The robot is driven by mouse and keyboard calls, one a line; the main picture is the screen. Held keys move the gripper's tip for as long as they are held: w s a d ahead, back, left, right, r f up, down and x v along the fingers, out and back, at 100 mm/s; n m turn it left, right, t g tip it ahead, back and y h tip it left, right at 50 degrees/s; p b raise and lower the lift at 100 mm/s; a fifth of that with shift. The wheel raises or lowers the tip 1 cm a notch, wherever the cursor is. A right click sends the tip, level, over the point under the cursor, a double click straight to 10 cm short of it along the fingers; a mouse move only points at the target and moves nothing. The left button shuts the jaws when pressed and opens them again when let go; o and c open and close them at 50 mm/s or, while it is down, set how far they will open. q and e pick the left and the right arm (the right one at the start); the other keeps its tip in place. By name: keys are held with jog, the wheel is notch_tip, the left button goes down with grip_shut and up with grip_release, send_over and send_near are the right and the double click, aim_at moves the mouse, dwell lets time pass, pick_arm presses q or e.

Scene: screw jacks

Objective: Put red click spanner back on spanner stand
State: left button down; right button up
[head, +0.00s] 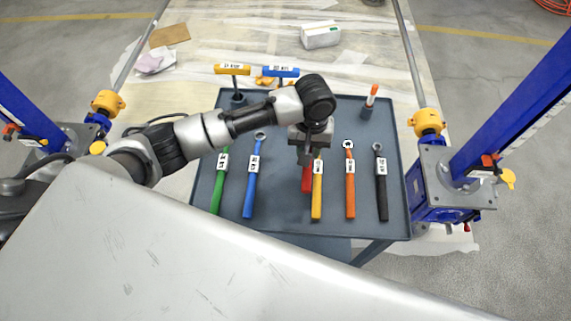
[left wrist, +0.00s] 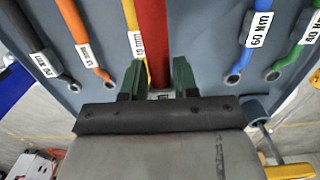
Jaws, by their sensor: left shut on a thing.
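The red click spanner (head: 307,184) is mostly covered by my left gripper in the head view; its red handle shows below the jaws. In the left wrist view its red shaft (left wrist: 152,40) runs up between the two green fingers. My left gripper (head: 304,158) is shut on it; it also shows in the left wrist view (left wrist: 158,78). The spanner is over the grey tray table (head: 280,210), between the blue and yellow spanners, close beside the yellow one. I cannot tell whether it touches the surface. I make out no separate spanner stand. My right gripper is not in view.
Green (head: 218,185), blue (head: 251,180), yellow (head: 317,190), orange (head: 350,185) and black (head: 381,185) spanners lie in a row. Yellow (head: 233,70) and blue (head: 282,72) T-handled tools stand at the back. Blue jack columns (head: 510,105) flank the table.

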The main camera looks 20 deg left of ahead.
pick_arm(q)
send_over(285, 181)
notch_tip(285, 181, down, 4)
jog(key=shift+w+r+p, duration=0.15)
jog(key=shift+r+p, duration=0.05)
jog(key=shift+p, duration=0.1)
notch_tip(285, 181, down, 3)
jog(key=shift+f, duration=0.5)
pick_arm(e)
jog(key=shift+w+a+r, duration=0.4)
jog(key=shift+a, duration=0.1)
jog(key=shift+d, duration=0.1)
pick_arm(q)
jog(key=c, duration=0.8)
grip_release()
jog(key=shift+f, duration=0.1)
jog(key=shift+c, duration=0.2)
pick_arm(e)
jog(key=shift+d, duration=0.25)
pick_arm(q)
notch_tip(285, 181, up, 12)
jog(key=shift+w+a+p, duration=0.15)
jog(key=shift+w+p, duration=0.15)
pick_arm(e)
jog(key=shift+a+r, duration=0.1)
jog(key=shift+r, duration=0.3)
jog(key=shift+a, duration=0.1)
